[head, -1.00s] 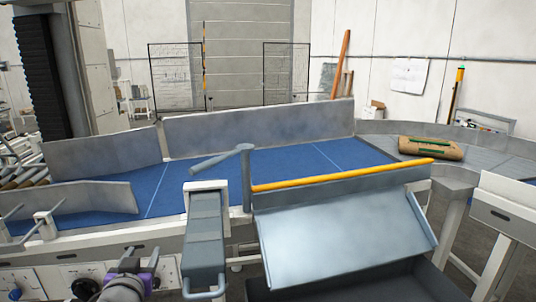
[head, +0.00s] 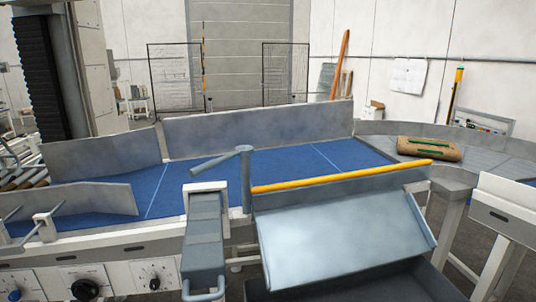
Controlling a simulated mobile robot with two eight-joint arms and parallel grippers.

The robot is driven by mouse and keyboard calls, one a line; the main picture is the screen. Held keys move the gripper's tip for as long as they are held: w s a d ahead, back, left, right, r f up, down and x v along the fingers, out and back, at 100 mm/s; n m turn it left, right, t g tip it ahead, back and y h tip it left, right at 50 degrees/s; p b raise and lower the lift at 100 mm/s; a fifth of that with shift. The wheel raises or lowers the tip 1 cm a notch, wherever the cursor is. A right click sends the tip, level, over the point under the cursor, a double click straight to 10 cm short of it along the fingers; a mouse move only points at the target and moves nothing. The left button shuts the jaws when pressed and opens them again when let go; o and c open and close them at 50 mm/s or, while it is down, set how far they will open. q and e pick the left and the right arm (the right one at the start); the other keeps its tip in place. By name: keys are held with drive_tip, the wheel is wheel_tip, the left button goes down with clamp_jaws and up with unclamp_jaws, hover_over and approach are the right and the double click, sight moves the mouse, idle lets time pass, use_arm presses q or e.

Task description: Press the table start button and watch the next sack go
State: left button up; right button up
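A tan sack (head: 430,149) with green markings lies on the grey curved conveyor (head: 490,168) at the right, just beyond the blue belt (head: 270,170). The front panel of the table at the lower left carries a blue round control (head: 15,295), a large black knob (head: 85,290) and a small black knob (head: 155,283). Which of these is the start button, I cannot tell. The blue control is partly cut off by the bottom edge. Neither of my grippers is in view.
A yellow bar (head: 342,176) runs above a tilted grey plate (head: 345,230) in front of the belt. A grey hinged arm (head: 205,240) stands left of it. Metal guide walls (head: 260,127) line the belt, which is empty.

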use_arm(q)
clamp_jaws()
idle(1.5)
